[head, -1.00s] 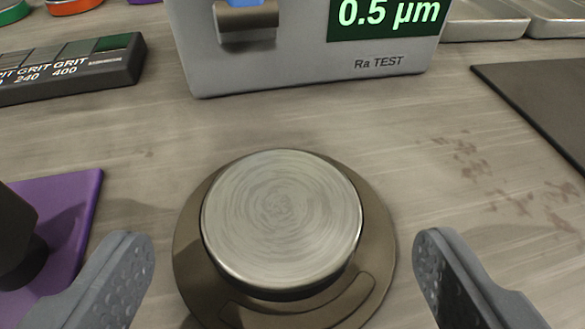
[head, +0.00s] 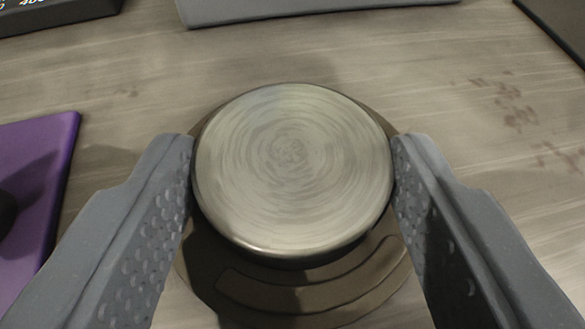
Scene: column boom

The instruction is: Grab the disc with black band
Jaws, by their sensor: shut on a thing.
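The disc (head: 292,165) is a round brushed-metal piece with swirl marks on its top and a dark band low on its side, of which only the front part shows. It sits over a round brown base (head: 300,298) with a curved slot-like mark at the front. My gripper (head: 293,160) is shut on the disc, with one grey finger touching its left side and the other its right side. I cannot tell whether the disc is clear of the base.
A purple mat (head: 45,180) with a dark object (head: 5,212) on it lies at the left. The lower edge of a grey device (head: 320,10) is at the top, with a black block (head: 60,14) at the top left. A dark mat (head: 562,25) is at the top right. The table between is bare.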

